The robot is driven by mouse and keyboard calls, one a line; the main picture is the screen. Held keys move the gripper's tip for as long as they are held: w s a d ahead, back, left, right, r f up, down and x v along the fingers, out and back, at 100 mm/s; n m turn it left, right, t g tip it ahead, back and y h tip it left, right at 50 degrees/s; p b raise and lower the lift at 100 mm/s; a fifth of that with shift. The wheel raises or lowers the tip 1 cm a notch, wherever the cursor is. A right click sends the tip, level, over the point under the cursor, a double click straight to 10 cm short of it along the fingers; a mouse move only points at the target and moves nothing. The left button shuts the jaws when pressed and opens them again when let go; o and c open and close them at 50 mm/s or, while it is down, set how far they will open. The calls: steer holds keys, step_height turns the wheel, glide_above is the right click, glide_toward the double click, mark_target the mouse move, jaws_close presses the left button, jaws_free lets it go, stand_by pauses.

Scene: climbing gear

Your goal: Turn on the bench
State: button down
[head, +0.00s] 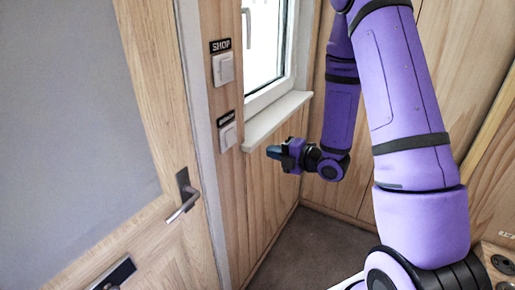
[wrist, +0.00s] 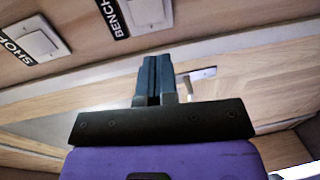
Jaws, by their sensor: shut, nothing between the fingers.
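The bench switch (head: 228,136) is a white wall switch under a black label (head: 226,118), low on the wooden wall strip beside the door frame. In the wrist view the BENCH label (wrist: 114,18) is readable and the bench switch (wrist: 147,12) is at the top edge, partly cut off. My gripper (head: 273,152) is shut and empty, to the right of and a little below the bench switch in the head view, apart from it. In the wrist view the closed fingers (wrist: 154,80) point up the picture, below the switch.
A second white switch (head: 223,69), labelled SHOP, is above the bench switch; it also shows in the wrist view (wrist: 40,40). A door with a lever handle (head: 184,204) is at left. A window with a white sill (head: 277,121) is above my gripper. Dark floor (head: 312,248) is clear below.

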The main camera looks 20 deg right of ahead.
mark_target(232, 143)
steer(key=x, duration=1.3)
steer(key=shift+w+a, duration=0.15)
steer(key=shift+w, duration=0.1)
steer(key=shift+f, duration=0.1)
